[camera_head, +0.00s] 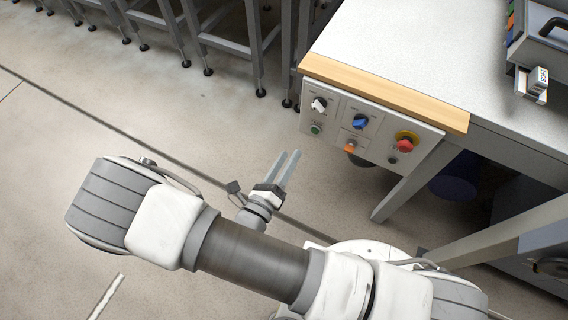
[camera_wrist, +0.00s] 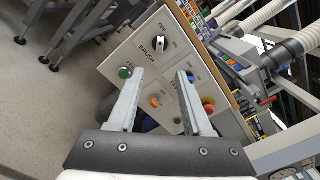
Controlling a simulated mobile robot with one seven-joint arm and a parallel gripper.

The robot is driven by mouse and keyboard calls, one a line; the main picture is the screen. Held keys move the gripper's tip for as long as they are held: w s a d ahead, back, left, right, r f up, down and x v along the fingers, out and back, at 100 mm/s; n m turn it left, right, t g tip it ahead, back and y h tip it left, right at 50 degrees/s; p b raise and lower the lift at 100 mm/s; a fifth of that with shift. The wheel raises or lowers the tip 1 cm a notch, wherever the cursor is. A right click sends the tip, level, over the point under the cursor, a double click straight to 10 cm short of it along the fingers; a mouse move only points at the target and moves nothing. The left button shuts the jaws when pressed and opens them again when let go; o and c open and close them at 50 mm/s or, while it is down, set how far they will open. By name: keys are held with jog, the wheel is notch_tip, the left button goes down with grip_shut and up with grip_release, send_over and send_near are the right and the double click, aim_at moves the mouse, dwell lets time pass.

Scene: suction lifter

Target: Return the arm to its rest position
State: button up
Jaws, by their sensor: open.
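My gripper (camera_head: 288,168) is in the middle of the head view, at the end of my grey and white arm. Its two fingers are parallel and apart, with nothing between them. In the wrist view the gripper (camera_wrist: 160,98) is also open and empty, its fingers pointing toward the control panel (camera_wrist: 142,62). In the head view the panel (camera_head: 335,141) is on the front of the workbench, to the right of the fingertips. A gap of floor shows between the fingertips and the panel in the head view.
The panel carries a black-and-white knob (camera_head: 319,104), a blue knob (camera_head: 360,122), a red button (camera_head: 407,139) and smaller buttons. The workbench (camera_head: 420,50) fills the upper right. Metal-legged stands (camera_head: 228,42) line the back. The floor (camera_head: 110,110) at left is clear.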

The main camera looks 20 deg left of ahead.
jog(key=shift+s, duration=0.85)
jog(key=w+d+r+m+g+h, duration=0.35)
jog(key=d+r+m+g, duration=0.4)
jog(key=d+m, duration=0.35)
jog(key=w+d+r+m+g+h, duration=0.2)
jog(key=d+r+m+g+h, duration=0.45)
jog(key=m, duration=0.65)
jog(key=s+d+r+m+y, duration=0.3)
jog(key=d+r+m+y, duration=0.2)
jog(key=r+m, duration=0.4)
jog(key=s+d+r+m+t+y, duration=0.1)
jog(key=s+d+r+m+y, duration=0.2)
jog(key=r+m, duration=0.6)
jog(key=shift+s+d+m+t+y, duration=0.3)
jog(key=shift+d+m+y, duration=0.8)
jog(key=shift+d+y, duration=0.4)
jog(key=shift+a, duration=0.15)
